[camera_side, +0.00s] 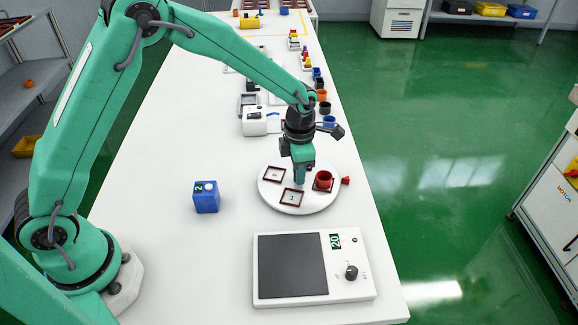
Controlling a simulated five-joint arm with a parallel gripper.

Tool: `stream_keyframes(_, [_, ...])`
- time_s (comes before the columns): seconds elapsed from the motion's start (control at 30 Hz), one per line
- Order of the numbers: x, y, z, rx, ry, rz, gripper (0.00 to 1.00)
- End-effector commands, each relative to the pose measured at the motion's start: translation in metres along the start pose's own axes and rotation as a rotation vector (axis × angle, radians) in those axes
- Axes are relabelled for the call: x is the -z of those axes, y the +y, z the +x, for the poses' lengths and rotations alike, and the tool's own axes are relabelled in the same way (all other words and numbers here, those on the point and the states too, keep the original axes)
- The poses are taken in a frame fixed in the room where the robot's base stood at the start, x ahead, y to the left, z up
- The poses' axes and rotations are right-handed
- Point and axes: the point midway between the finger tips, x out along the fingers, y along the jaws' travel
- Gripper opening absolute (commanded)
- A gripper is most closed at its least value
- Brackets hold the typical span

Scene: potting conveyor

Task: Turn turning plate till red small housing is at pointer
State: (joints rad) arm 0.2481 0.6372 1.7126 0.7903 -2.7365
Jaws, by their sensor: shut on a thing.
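The turning plate (273,199) is a white disc on the white table, with square dark-red frames on it, some with number marks. The red small housing (323,178) stands upright in the frame on the plate's right side. A small red piece, which looks like the pointer (345,180), sits just right of the plate's edge, roughly in line with the housing. My gripper (299,180) points down over the middle of the plate, left of the housing. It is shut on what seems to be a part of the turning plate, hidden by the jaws.
A blue box (206,198) marked 2 stands left of the plate. A white device (340,285) with a dark pad, display and knob lies in front. A white unit (254,121) and several small coloured cups stand behind. The table's left side is clear.

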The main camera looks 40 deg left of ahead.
Motion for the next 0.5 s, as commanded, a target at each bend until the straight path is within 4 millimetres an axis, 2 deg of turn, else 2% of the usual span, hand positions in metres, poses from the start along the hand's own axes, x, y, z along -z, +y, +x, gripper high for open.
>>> stream_keyframes(0.5, [0.0009,0.0005,-0.0021,0.001,0.003,-0.182,0.0])
